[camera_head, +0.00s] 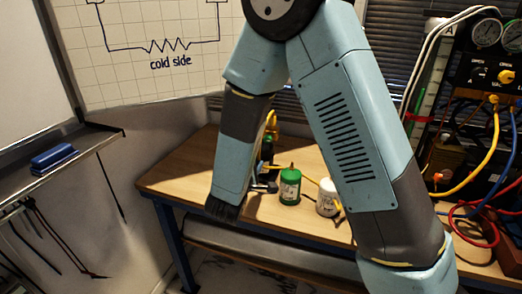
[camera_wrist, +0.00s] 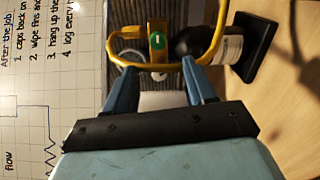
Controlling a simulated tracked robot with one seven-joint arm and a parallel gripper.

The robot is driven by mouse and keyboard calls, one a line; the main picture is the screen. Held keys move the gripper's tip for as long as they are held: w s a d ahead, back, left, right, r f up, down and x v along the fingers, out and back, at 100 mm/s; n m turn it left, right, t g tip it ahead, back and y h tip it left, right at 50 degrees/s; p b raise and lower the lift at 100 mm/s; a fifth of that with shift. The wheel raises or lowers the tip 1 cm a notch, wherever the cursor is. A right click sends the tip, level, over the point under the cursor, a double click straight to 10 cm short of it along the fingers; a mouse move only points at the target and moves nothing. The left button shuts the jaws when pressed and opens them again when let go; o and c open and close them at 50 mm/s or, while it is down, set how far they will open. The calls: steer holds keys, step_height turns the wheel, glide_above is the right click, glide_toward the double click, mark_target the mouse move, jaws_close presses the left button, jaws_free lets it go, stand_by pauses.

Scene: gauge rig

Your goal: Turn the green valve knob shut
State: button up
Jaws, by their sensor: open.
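A small round green knob (camera_wrist: 157,41) with a white mark sits on a yellow fitting, ahead of the fingers in the wrist view. A yellow curved tube (camera_wrist: 187,70) loops around it and crosses by the fingertips. My gripper (camera_wrist: 161,72) is open, its two blue fingers apart with no object clearly held. I cannot tell whether the fingers touch the tube. In the head view my forearm hides most of this area; part of the yellow fitting (camera_head: 272,120) shows beside it, and the knob cannot be made out.
A dark bottle with a white label (camera_wrist: 230,46) stands close by the fixture. A green canister (camera_head: 290,187) and a white canister (camera_head: 327,198) stand on the wooden table (camera_head: 175,180). The gauge panel (camera_head: 490,60) with hoses is at right. The table's left end is clear.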

steer(key=shift+v, duration=1.65)
steer(key=shift+d, duration=0.1)
